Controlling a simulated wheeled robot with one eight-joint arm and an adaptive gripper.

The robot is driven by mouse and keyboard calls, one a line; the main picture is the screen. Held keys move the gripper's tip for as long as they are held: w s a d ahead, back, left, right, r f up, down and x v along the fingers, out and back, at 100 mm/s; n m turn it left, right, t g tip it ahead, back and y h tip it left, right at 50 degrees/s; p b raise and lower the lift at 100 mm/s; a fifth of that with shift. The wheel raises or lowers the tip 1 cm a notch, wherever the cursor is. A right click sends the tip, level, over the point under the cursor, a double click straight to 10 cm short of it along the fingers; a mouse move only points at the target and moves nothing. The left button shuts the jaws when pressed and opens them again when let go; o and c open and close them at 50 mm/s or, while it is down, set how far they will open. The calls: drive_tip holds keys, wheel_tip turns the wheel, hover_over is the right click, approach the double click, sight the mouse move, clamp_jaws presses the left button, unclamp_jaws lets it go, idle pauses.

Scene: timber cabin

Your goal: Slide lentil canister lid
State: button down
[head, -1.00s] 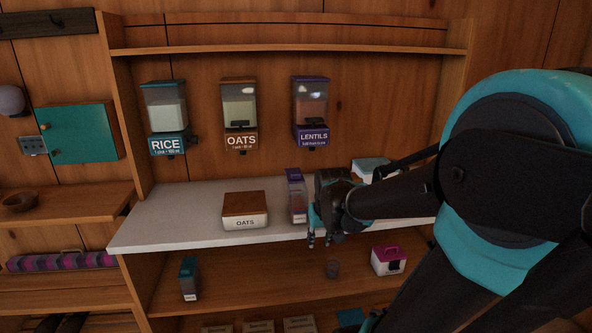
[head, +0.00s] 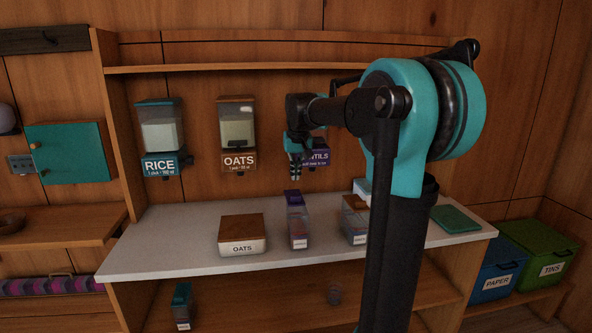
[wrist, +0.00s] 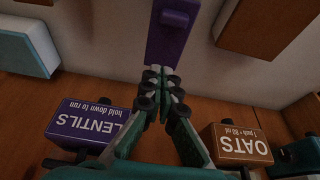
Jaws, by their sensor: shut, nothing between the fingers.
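The narrow clear canister (head: 298,228) with a purple lid (head: 293,198) stands upright on the white counter (head: 185,225); its front label is too small to read. The lid also shows in the wrist view (wrist: 164,45), with a raised purple block on top. The lid looks seated on the canister. My gripper (head: 295,178) points down above the canister, in front of the wall-mounted lentils dispenser (head: 318,157), which it partly hides. In the wrist view, my gripper's (wrist: 163,76) fingertips are together and overlap the near end of the lid. They appear empty and apart from it.
An oats box (head: 242,246) with a brown lid stands left of the canister. Another brown-lidded container (head: 354,222) stands to its right, partly behind my arm. Rice (head: 161,140) and oats (head: 238,135) dispensers hang on the wall. A teal flat item (head: 456,219) lies at the counter's right end.

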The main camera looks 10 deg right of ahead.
sight(294, 193)
drive_tip(key=x, duration=0.6)
drive_tip(key=s, duration=0.2)
drive_tip(key=shift+s+r, duration=0.15)
drive_tip(key=shift+s, duration=0.9)
drive_tip(key=shift+s, duration=0.15)
drive_tip(key=s, duration=0.6)
drive_tip(key=shift+s, duration=0.4)
drive_tip(key=shift+w, duration=0.15)
